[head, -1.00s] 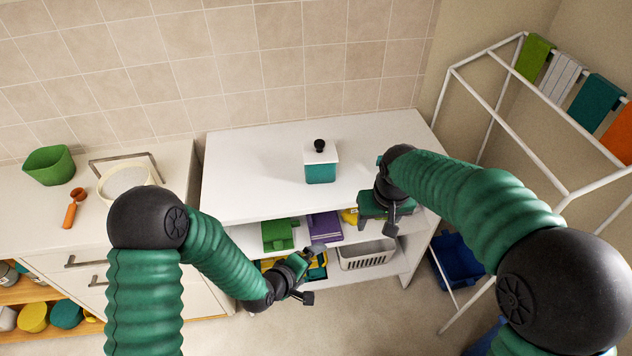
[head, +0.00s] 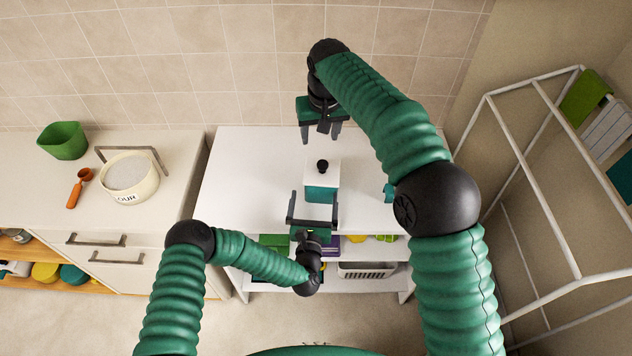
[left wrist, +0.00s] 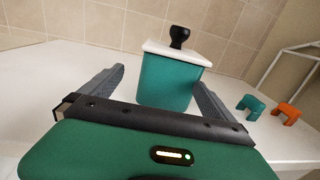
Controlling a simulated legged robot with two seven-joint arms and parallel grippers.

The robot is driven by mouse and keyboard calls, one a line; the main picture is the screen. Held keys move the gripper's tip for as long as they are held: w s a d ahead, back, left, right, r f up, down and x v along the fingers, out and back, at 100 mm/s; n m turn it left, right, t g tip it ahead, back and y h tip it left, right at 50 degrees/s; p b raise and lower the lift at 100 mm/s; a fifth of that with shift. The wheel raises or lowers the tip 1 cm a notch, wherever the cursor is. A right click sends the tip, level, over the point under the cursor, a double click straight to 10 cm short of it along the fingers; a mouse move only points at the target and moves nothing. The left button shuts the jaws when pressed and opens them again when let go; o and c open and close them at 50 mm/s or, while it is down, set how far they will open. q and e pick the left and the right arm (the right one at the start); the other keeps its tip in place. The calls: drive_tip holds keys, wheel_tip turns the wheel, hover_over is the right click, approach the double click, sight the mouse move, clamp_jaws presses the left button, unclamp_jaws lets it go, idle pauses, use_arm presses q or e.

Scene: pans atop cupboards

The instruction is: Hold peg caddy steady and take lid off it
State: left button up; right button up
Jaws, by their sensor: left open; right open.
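The peg caddy (head: 320,194) is a teal box standing upright on the white counter. Its white lid (head: 310,171) with a black knob (head: 322,166) sits on top. In the left wrist view the caddy (left wrist: 168,83) is straight ahead, with its lid (left wrist: 178,53) and knob (left wrist: 180,36) in clear sight. My left gripper (head: 313,200) is open and empty at the caddy's front side, its fingers pointing at the box, one on either side in the wrist view. My right gripper (head: 320,135) is open and empty, fingers down, above and behind the knob in the picture.
A shelf below holds a grey basket (head: 367,271). A white drying rack (head: 520,150) stands right. A flour pot (head: 130,178) stands left.

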sight(323, 179)
use_arm(q)
drive_tip(key=w+d, duration=0.1)
drive_tip(key=w, duration=0.1)
drive_tip(key=w+d, duration=0.1)
drive_tip(key=w, duration=0.1)
drive_tip(key=w+d, duration=0.1)
drive_tip(key=w, duration=0.2)
drive_tip(key=shift+d, duration=0.35)
drive_tip(key=shift+w, duration=0.25)
drive_tip(key=shift+w+a, duration=0.15)
drive_tip(key=shift+a, duration=0.15)
drive_tip(key=shift+w+a, duration=0.1)
drive_tip(key=shift+a, duration=0.85)
drive_tip(key=shift+c, duration=1.9)
drive_tip(key=shift+d, duration=1)
drive_tip(key=c, duration=1.2)
drive_tip(key=shift+a, duration=0.2)
drive_tip(key=shift+c, duration=1.1)
drive_tip(key=shift+a, duration=0.55)
clamp_jaws()
drive_tip(key=shift+d, duration=0.55)
use_arm(e)
drive_tip(key=shift+d, duration=1.35)
